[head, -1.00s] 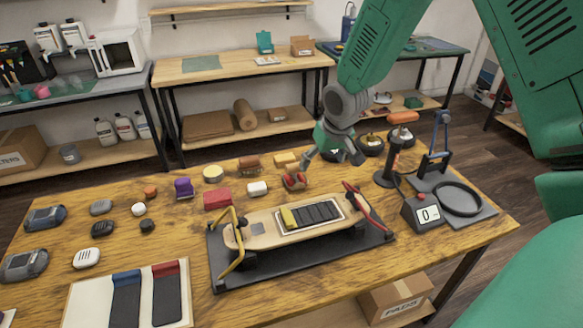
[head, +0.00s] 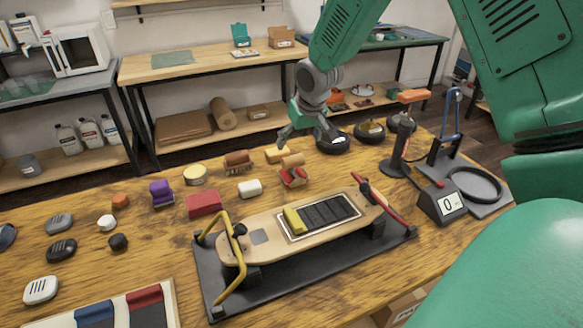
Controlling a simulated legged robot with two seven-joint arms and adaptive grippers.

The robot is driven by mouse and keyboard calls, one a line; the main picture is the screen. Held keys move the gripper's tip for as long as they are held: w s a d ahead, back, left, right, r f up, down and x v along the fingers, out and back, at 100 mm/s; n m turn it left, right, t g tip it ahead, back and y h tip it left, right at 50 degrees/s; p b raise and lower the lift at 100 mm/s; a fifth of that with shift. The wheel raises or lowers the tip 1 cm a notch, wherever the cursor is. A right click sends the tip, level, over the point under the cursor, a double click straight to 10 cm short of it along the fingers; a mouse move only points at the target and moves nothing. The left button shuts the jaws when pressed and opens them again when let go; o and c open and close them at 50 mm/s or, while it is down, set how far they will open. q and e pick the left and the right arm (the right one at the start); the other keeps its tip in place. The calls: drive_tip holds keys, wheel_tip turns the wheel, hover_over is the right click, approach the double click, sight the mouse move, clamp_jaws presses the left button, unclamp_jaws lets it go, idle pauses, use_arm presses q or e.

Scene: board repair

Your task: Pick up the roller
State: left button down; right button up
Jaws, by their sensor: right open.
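A small red holder (head: 294,179) with a tan cylindrical roller (head: 292,160) across its top stands on the wooden table, behind the skateboard deck. A brown cylindrical piece (head: 238,159) on a small stand lies to its left; I cannot tell whether it is also a roller. My right gripper (head: 308,138) is open and empty, just above and behind the tan roller in the picture, with its fingers spread. It seems apart from the roller. My left gripper is not in view.
A yellow block (head: 277,154), white piece (head: 250,188) and red block (head: 203,204) sit close by.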

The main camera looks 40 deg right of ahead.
sight(295, 157)
drive_tip(key=x, duration=0.3)
drive_tip(key=a+x, duration=0.1)
drive_tip(key=x, duration=0.1)
drive_tip(key=shift+w+f+b, duration=0.25)
drive_tip(key=shift+f+b, duration=0.1)
drive_tip(key=shift+b, duration=0.05)
drive_tip(key=f, duration=0.1)
drive_tip(key=w+d+f, duration=0.1)
drive_tip(key=f, duration=0.1)
drive_tip(key=f+b, duration=0.1)
drive_tip(key=shift+w+d+f, duration=0.25)
drive_tip(key=shift+d+f, duration=0.1)
drive_tip(key=shift+d, duration=0.05)
drive_tip(key=shift+w+a+f, duration=0.1)
drive_tip(key=shift+w+f, duration=0.15)
drive_tip(key=shift+f, duration=0.1)
drive_tip(key=shift+a+r, duration=0.15)
drive_tip(key=c, duration=1.2)
drive_tip(key=shift+c, duration=1.3)
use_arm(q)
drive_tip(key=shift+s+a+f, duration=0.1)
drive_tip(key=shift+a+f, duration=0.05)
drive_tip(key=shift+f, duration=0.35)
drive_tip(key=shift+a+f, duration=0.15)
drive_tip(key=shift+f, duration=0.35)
use_arm(e)
drive_tip(key=shift+s, duration=0.1)
